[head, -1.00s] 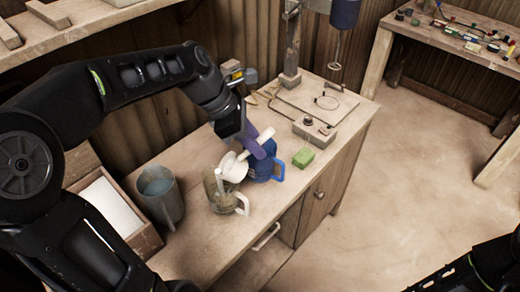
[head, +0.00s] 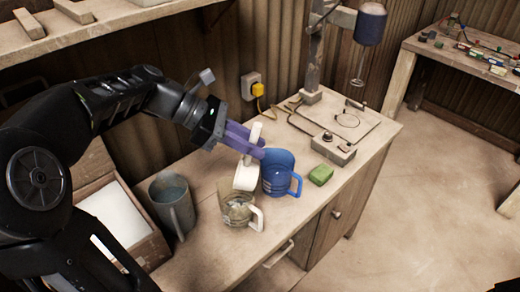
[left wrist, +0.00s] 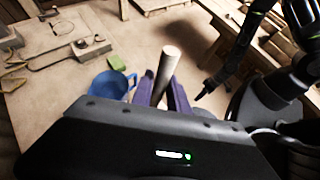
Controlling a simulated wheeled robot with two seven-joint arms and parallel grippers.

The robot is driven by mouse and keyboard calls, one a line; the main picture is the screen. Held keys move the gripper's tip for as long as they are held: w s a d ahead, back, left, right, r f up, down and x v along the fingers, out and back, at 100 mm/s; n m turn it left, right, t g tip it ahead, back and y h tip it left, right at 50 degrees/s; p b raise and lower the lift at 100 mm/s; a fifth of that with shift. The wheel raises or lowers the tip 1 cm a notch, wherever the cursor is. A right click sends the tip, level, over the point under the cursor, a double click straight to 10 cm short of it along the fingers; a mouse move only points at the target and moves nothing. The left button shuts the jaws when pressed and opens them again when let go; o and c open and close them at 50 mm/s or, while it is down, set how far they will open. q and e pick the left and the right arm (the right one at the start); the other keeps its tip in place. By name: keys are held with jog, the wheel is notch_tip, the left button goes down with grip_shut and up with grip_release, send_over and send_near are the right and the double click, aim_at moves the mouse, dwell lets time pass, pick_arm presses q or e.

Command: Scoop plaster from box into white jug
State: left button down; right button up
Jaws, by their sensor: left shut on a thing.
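My left gripper (head: 258,148) has purple fingers shut on the handle of a white scoop (head: 246,178). The scoop's handle stands up past the fingers and its cup hangs below, just behind the clear jug in the picture. The handle also shows between the fingers in the left wrist view (left wrist: 168,62). The clear jug with a white handle (head: 238,211) stands on the bench; no all-white jug shows. The wooden box (head: 152,250) at the left holds white plaster (head: 112,214). My arm hides part of the box. The scoop's contents are not visible. My right gripper is not in view.
A blue jug (head: 276,176) stands right beside the scoop. A grey metal pitcher (head: 178,212) with bluish liquid stands between box and clear jug. A green block (head: 320,175) and a stand with a flat base (head: 345,122) are to the right.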

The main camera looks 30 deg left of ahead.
pick_arm(q)
jog(key=shift+s+a+r, duration=0.1)
jog(key=shift+a, duration=0.2)
jog(key=shift+s+a+r+h, duration=0.1)
jog(key=shift+a+r+h, duration=0.05)
jog(key=shift+r+h, duration=0.15)
jog(key=shift+a+r+p, duration=0.1)
jog(key=shift+p, duration=0.5)
jog(key=shift+s+a+t+h+p, duration=0.2)
jog(key=shift+t+h+p, duration=0.1)
jog(key=shift+p, duration=0.15)
